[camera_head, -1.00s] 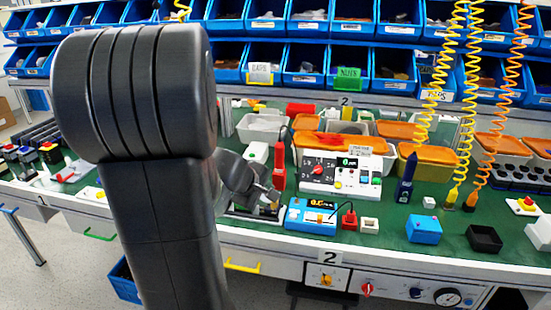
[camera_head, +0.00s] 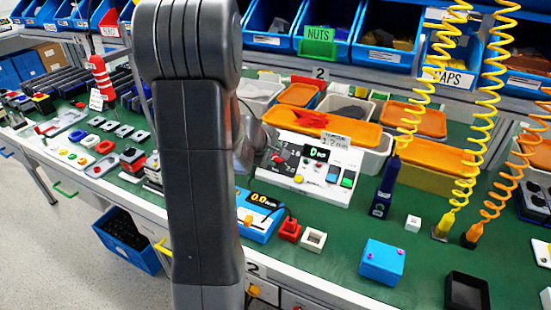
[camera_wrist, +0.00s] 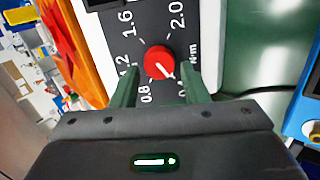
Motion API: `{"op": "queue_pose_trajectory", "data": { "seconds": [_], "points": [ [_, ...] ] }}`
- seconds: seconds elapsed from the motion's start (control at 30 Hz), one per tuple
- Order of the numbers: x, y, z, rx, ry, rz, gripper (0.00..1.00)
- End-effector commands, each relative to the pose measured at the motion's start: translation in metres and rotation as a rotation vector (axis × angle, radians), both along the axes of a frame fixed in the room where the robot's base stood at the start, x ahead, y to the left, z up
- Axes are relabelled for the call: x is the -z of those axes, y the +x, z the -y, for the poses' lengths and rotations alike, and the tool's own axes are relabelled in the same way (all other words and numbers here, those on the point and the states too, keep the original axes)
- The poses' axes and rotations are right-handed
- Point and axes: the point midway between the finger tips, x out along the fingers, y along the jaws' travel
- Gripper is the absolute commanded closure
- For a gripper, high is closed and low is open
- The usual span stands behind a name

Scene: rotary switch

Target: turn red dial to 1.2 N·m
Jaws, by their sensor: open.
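The red dial (camera_wrist: 157,62) sits on a dark scale marked 0.4 to 2.0 N·m in the wrist view. Its white pointer line aims at the lower right, toward 0.4. My gripper (camera_wrist: 158,74) is open, with one green finger on each side of the dial; I cannot tell whether they touch it. In the head view, my gripper (camera_head: 268,150) is at the left part of the white control panel (camera_head: 318,188), over the dial, which is partly hidden. A card on top of the panel (camera_head: 335,140) reads 1.2 N·m.
The panel also has a small display (camera_head: 316,153) and coloured buttons. A blue meter (camera_head: 258,216) stands in front of it. Orange-lidded bins (camera_head: 345,125) are close behind.

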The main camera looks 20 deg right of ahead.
Motion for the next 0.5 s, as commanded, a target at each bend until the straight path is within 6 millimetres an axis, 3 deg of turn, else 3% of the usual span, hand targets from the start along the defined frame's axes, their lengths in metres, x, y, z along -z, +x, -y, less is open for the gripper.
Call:
{"op": "queue_pose_trajectory", "data": {
  "seconds": [0.13,0.47,0.5],
  "points": [
    [0.01,0.0045,0.0066,0.0,-0.001,-0.001,0.59],
    [0.012,0.0061,0.0086,-0.001,0.0,-0.001,0.59],
    [0.012,0.0061,0.0085,-0.001,0.0,-0.001,0.63]
  ]
}}
